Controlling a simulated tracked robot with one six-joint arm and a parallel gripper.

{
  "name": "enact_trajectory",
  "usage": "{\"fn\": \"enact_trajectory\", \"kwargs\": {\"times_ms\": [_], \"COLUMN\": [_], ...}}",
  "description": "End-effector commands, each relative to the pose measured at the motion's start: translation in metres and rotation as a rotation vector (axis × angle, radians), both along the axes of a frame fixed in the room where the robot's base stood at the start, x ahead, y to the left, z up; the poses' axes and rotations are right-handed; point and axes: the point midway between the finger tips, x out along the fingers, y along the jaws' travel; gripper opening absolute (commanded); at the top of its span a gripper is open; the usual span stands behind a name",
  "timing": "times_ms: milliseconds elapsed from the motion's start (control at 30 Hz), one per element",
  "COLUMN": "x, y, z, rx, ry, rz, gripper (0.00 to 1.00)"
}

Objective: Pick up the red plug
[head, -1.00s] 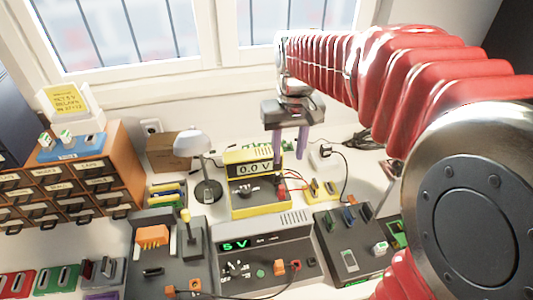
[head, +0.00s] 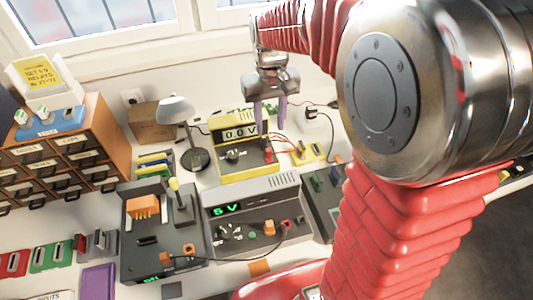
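A small red plug (head: 268,155) sits at the right front of the yellow meter (head: 249,176), which reads 0.0 V. Red leads run from near it to the right. My gripper (head: 274,124), with two purple fingers, points down behind and above the plug. Its fingers are apart, and I see nothing between them. Another small red piece (head: 286,225) is on the grey power supply (head: 226,225), beside an orange block; I cannot tell if it is a plug.
A grey lamp (head: 176,112) stands left of the meter. A yellow strip with sockets (head: 308,154) and a black plug with a cable (head: 312,113) are to the right. Drawers (head: 60,160) stand at left. My arm hides much of the right side.

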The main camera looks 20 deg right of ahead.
Motion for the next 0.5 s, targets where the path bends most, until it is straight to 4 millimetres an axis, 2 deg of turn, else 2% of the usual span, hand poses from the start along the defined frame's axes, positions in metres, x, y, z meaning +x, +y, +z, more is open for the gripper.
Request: {"fn": "enact_trajectory", "kwargs": {"times_ms": [100,233,500], "x": [-0.001,0.000,0.000], "y": [0.000,0.000,0.000], "z": [-0.020,-0.037,-0.047], "rx": [0.000,0.000,0.000], "ry": [0.004,0.002,0.000], "rz": [0.000,0.000,0.001], "gripper": [0.36,0.36,0.36]}}
